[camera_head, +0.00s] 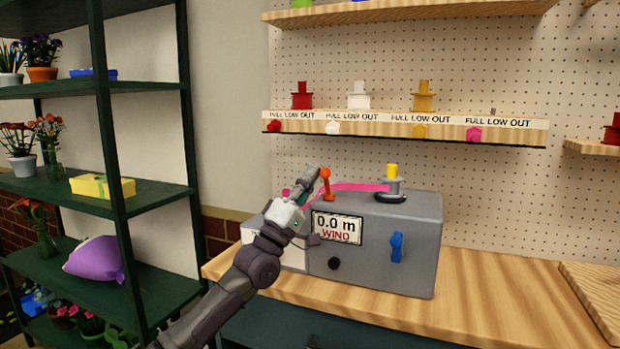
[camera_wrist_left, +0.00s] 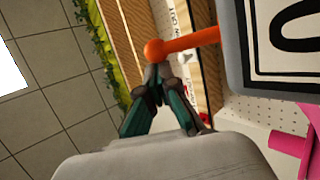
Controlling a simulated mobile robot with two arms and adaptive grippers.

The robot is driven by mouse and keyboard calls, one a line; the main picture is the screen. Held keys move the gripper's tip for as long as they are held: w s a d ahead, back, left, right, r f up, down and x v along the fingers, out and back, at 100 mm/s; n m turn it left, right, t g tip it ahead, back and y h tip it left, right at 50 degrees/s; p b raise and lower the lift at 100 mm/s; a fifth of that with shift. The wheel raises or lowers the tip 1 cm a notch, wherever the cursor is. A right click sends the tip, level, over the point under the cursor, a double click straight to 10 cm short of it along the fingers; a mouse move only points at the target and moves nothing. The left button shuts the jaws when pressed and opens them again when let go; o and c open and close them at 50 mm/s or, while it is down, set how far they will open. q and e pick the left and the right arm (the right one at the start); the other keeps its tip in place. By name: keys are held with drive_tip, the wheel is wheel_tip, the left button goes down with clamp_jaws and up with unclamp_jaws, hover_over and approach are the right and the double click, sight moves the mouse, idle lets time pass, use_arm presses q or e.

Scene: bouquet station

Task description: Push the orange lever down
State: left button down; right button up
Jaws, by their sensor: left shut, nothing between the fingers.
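The orange lever (camera_head: 326,183) stands upright on the top of the grey machine (camera_head: 412,245), near its left front corner, with a round knob at its upper end. In the left wrist view the lever (camera_wrist_left: 190,42) reaches in from the right, its knob right at my fingertips. My left gripper (camera_head: 313,178) is shut and empty beside the knob; its closed fingers also show in the left wrist view (camera_wrist_left: 157,78). Whether they touch the knob I cannot tell.
The machine bears a "0.0 m WIND" display (camera_head: 337,228), a blue lever (camera_head: 396,247), a black knob (camera_head: 334,263) and a pink ribbon (camera_head: 358,187) on top. A spool shelf (camera_head: 350,127) hangs above. Green plant shelves (camera_head: 150,199) stand left.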

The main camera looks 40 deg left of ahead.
use_arm(q)
drive_tip(key=shift+s+d, duration=0.1)
drive_tip(key=v, duration=1.2)
drive_tip(key=shift+f, duration=0.1)
idle(0.5)
